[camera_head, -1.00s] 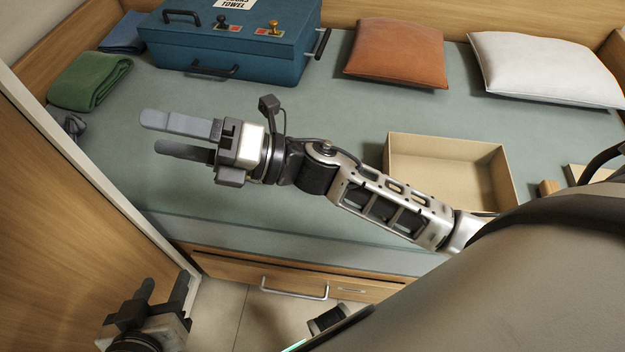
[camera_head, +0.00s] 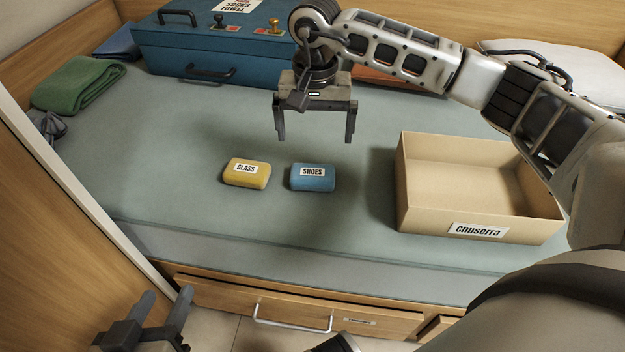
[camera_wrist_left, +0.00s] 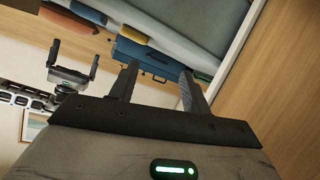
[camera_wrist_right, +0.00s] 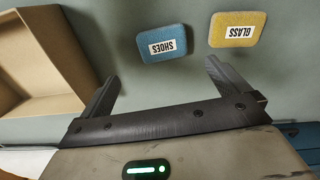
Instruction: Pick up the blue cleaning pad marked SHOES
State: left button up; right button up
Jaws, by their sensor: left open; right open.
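The blue pad marked SHOES (camera_head: 313,178) lies flat on the grey-green bed, just right of a yellow pad marked GLASS (camera_head: 246,173). My right gripper (camera_head: 314,138) is open and empty, pointing down above the bed and a little behind the blue pad. In the right wrist view the blue pad (camera_wrist_right: 163,43) shows beyond the open fingers (camera_wrist_right: 162,82), with the yellow pad (camera_wrist_right: 238,29) to its right. My left gripper (camera_head: 165,304) is open and empty, low at the bottom left, in front of the bed and far from the pads.
An open cardboard box (camera_head: 424,217) labelled Chuserra stands right of the blue pad. A blue case (camera_head: 215,55) stands at the back, with a green towel (camera_head: 80,88) on its left. A wooden panel (camera_head: 50,230) rises at the left. The bed around the pads is clear.

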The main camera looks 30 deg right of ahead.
jog(key=b, duration=0.1)
send_over(312, 172)
notch_tip(312, 172, down, 6)
jog(key=shift+s+d+f, duration=0.15)
jog(key=shift+f, duration=0.05)
notch_tip(312, 172, down, 5)
jog(key=shift+r+b, duration=0.1)
jog(key=shift+b, duration=0.9)
jog(key=shift+w+f, duration=0.2)
pick_arm(q)
jog(key=shift+w+d+r+t+h, duration=0.1)
jog(key=shift+d+r+t+h, duration=0.2)
jog(key=shift+r, duration=0.2)
jog(key=shift+w+d+r+t+h, duration=0.1)
jog(key=shift+d+r+t+h, duration=0.1)
jog(key=shift+r+t+h, duration=0.25)
pick_arm(e)
jog(key=c, duration=0.8)
